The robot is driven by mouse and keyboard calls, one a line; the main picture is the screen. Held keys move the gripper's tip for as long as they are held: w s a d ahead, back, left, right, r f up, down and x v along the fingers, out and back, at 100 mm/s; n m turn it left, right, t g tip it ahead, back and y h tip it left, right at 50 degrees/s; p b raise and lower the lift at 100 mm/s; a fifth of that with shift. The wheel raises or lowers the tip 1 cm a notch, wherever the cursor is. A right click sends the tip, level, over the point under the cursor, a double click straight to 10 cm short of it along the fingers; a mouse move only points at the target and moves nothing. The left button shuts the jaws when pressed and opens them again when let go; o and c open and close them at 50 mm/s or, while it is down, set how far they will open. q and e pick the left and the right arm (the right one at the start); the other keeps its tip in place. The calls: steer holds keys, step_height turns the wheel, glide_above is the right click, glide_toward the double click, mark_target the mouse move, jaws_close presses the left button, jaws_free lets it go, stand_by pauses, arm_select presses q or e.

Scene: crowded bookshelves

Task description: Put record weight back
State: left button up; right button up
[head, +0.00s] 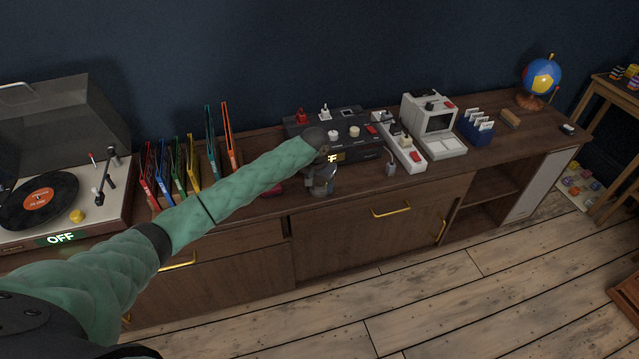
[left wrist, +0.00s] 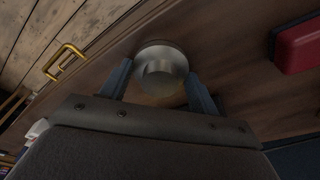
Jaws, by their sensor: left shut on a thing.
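The record weight (left wrist: 160,68) is a silvery metal disc with a raised round knob. My left gripper (left wrist: 160,88) is shut on it, with one dark finger at each side, over the brown cabinet top. In the head view my left gripper (head: 321,186) is near the front edge of the cabinet, in front of the black device, and the weight is hard to make out there. The record player (head: 115,203) stands at the far left with its lid up. A black record (head: 38,203) with an orange label lies on it. My right gripper is not in view.
Upright colored record sleeves (head: 180,167) stand between the player and my left forearm. A black device (head: 353,132) with knobs, a grey power strip (head: 405,150) and a small computer (head: 432,125) stand to the right. A red object (left wrist: 300,46) lies near the gripper.

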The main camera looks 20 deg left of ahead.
arm_select(q)
steer(key=o, duration=1.2)
